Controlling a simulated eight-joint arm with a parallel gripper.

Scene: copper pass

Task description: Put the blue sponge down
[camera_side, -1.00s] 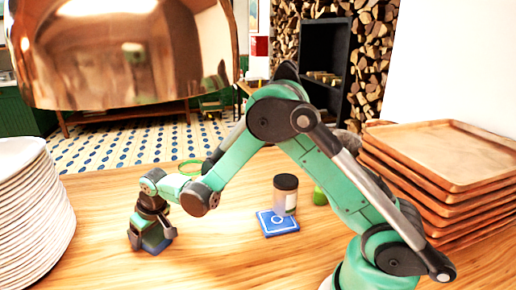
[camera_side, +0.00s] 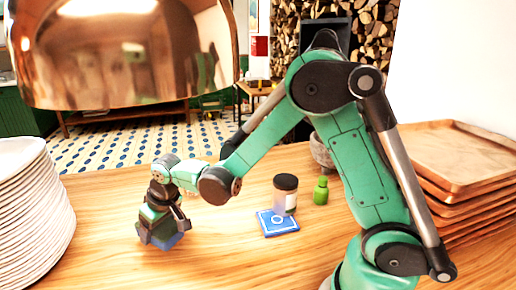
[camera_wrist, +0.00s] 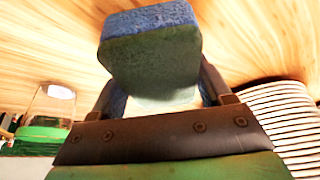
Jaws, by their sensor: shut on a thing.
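The blue sponge (camera_side: 168,241) is held at the lower end of my gripper (camera_side: 163,222), on the left side of the wooden counter in the side view. My gripper points downward and its jaws are shut on the sponge. In the wrist view the sponge (camera_wrist: 150,52) fills the upper middle, with a blue edge and a darker greenish face. It sits between the two fingers and sticks out past them. The sponge is tilted and low over the counter; I cannot tell whether its underside touches the wood.
White plates (camera_side: 30,215) are stacked at the left. A blue mat (camera_side: 277,223), a dark-lidded jar (camera_side: 285,195) and a green bottle (camera_side: 321,191) stand right of my gripper. Wooden trays (camera_side: 450,165) are stacked at the right. A copper hood (camera_side: 120,55) hangs above.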

